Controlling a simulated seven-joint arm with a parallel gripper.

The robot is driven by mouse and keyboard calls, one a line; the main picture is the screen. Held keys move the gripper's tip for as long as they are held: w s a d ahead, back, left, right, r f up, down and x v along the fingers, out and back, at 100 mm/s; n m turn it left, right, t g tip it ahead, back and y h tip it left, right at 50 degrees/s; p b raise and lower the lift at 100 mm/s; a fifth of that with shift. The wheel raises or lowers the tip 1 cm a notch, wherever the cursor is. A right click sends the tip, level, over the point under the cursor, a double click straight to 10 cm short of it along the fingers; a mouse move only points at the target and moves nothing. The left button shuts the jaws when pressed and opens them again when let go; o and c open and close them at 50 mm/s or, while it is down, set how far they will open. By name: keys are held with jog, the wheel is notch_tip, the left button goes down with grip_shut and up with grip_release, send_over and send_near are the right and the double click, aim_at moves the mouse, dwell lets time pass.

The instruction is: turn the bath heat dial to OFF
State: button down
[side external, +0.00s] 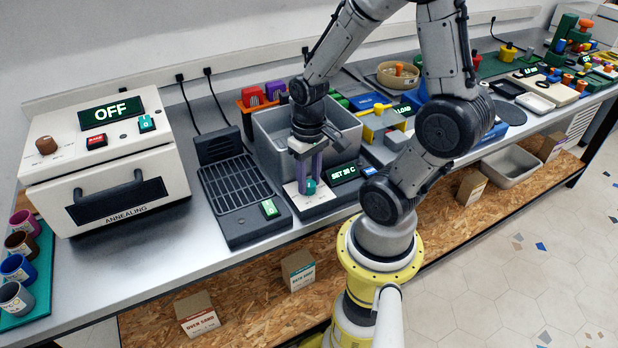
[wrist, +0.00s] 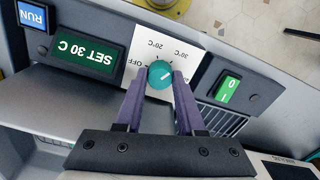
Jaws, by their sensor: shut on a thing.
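The bath heat dial is a round teal knob (wrist: 159,72) on a white plate, seen in the wrist view. Its white pointer line slants to the upper right, toward the 30°C mark; OFF is printed on the left and 20°C at the top. The green display (wrist: 86,53) reads SET 30 C, upside down in the wrist view. My gripper (wrist: 160,79) has its two purple fingers shut on the dial, one at each side. In the side view my gripper (side external: 309,180) points down at the dial (side external: 310,187), which is partly hidden by the fingers.
The grey bath basin (side external: 345,122) stands just behind my gripper. A black grated unit with a green switch (side external: 269,209) is to its left; the switch also shows in the wrist view (wrist: 228,88). The annealing oven (side external: 110,165) stands farther left. A blue RUN button (wrist: 33,15) sits beside the display.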

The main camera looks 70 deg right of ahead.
jog(key=shift+n, duration=0.3)
jog(key=n, duration=1.1)
jog(key=shift+n, duration=0.3)
jog(key=n, duration=1.1)
jog(key=shift+n, duration=0.3)
jog(key=c, duration=0.5)
grip_release()
